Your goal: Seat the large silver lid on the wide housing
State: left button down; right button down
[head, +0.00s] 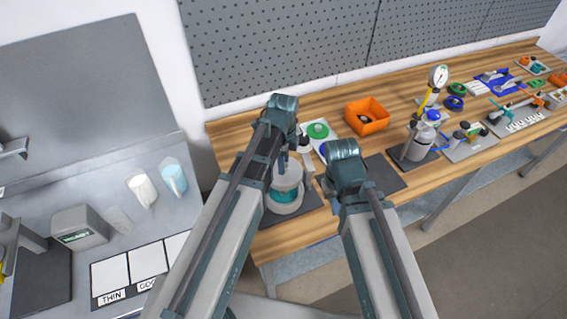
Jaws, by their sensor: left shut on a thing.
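A wide, pale round housing (284,207) with a teal band or inside stands on a dark mat (300,217) near the left end of the wooden bench. A silvery round piece, which looks like the large lid (289,177), is just above the housing. I cannot tell whether they touch. My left gripper (284,162) is shut on this lid from above, its fingers partly hidden by its own arm. My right gripper (324,186) is just right of the lid and housing. Its fingertips are small and partly hidden, so its opening is unclear.
An orange bin (367,116) and a white tray with a green ring (318,130) lie behind my grippers. An empty dark mat (384,174) is to the right. A bottle assembly with a gauge (421,137) stands further right. A grey counter (100,190) is at left.

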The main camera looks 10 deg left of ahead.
aim_at(284, 177)
pick_arm(q)
notch_tip(284, 177, down, 7)
jog(key=b, duration=0.7)
jog(key=shift+f, duration=0.2)
jog(key=shift+f+b, duration=0.25)
jog(key=shift+b, duration=0.15)
dwell(0.5)
jog(key=shift+f+b, duration=0.3)
jog(key=shift+b, duration=0.05)
jog(key=shift+f, duration=0.2)
dwell(0.8)
jog(key=shift+c, duration=1.8)
grip_release()
